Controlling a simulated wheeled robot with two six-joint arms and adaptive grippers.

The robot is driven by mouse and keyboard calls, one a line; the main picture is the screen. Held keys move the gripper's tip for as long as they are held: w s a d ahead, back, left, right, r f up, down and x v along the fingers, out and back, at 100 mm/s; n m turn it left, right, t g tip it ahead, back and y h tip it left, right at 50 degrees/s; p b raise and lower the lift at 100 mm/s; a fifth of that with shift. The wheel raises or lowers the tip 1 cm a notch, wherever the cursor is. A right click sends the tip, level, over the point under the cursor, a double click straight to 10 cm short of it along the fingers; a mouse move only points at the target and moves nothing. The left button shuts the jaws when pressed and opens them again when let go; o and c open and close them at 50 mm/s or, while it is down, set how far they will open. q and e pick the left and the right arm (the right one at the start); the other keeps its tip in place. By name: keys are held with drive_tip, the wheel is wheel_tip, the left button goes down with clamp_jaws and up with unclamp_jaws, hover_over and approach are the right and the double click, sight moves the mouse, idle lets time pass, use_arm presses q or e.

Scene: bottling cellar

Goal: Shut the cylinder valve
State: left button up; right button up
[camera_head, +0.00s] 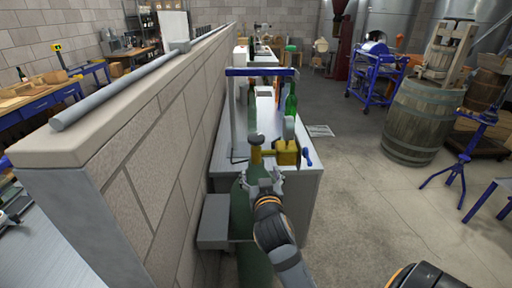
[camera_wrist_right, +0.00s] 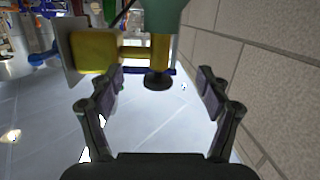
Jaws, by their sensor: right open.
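The green gas cylinder (camera_head: 246,215) stands upright beside the wall, partly hidden by my right arm. Its brass valve (camera_head: 256,155) is on top, with a yellow regulator box (camera_head: 288,153) to its right. In the right wrist view, the cylinder's green top (camera_wrist_right: 166,14) is at the upper edge. The brass valve (camera_wrist_right: 160,48) ends in a dark round knob (camera_wrist_right: 158,82), and the yellow box (camera_wrist_right: 97,52) is to the left. My right gripper (camera_head: 262,177) is open and empty, its fingers (camera_wrist_right: 161,76) apart on either side of the knob in that view. My left gripper is not in view.
A block wall (camera_head: 155,140) runs close along the left of the cylinder. A pale bench (camera_head: 300,187) with green bottles (camera_head: 291,100) and a blue-topped frame (camera_head: 262,72) stands just behind. A barrel (camera_head: 418,120) and blue stand (camera_head: 466,160) are at the right, with clear floor between.

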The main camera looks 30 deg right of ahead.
drive_tip(key=t+h, duration=0.1)
approach(257, 145)
drive_tip(key=x, duration=0.2)
drive_tip(key=shift+m, duration=0.3)
drive_tip(key=p+x, duration=0.2)
drive_tip(key=x, duration=0.7)
drive_tip(key=shift+w+d, duration=0.15)
drive_tip(key=shift+w, duration=0.15)
drive_tip(key=shift+w+d+p, duration=0.25)
drive_tip(key=shift+w+p, duration=0.05)
drive_tip(key=shift+w, duration=0.2)
